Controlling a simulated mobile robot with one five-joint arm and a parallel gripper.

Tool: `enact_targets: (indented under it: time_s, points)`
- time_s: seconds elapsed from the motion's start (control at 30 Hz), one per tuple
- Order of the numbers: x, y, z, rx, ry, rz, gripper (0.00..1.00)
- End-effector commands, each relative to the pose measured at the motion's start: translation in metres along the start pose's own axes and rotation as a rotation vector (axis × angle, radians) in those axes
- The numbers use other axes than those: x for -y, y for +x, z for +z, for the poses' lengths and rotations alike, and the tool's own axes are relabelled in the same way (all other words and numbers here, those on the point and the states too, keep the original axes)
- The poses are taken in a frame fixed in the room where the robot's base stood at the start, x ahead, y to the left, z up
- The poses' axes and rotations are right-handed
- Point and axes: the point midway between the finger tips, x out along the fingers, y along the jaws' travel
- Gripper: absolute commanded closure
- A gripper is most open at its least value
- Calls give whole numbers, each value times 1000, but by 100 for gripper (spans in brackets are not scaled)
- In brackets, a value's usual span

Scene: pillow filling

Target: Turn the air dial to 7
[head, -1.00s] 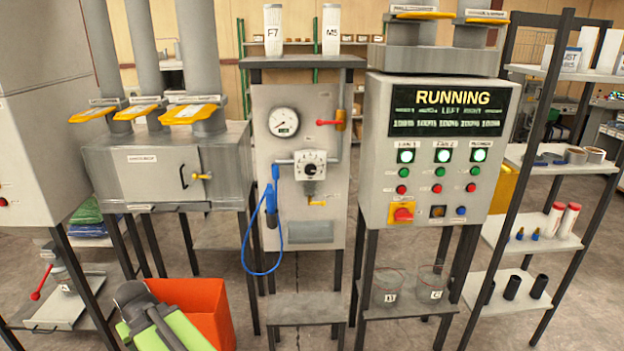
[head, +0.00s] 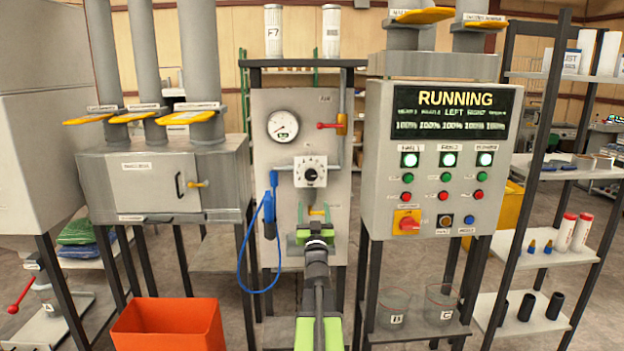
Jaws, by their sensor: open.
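The air dial (head: 310,172) is a black knob on a white, marked square plate, at the middle of the grey air panel (head: 270,210). Its exact setting is too small to read. A round pressure gauge (head: 283,126) is above it to the left. My gripper (head: 318,215) is seen from behind, below the dial and in front of the panel's lower part. It is open and appears empty, apart from the dial. My green and black arm hides the panel's lower middle.
A red-handled valve (head: 338,125) is right of the gauge. A blue hose (head: 268,210) hangs on the panel's left. The control box (head: 378,200) reading RUNNING stands to the right. An orange bin (head: 170,325) is on the floor at left.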

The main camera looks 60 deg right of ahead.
Motion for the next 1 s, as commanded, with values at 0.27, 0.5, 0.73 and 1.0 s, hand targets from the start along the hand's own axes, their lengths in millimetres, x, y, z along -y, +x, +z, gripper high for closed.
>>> enact_targets:
  time_s: [0.27,0.5,0.73,1.0]
  points:
    - [1,79,-3,1,1,-1,36]
    - [2,131,-2,1,2,-2,36]
    - [2,151,0,2,1,-2,36]
    - [3,152,1,2,1,-2,36]
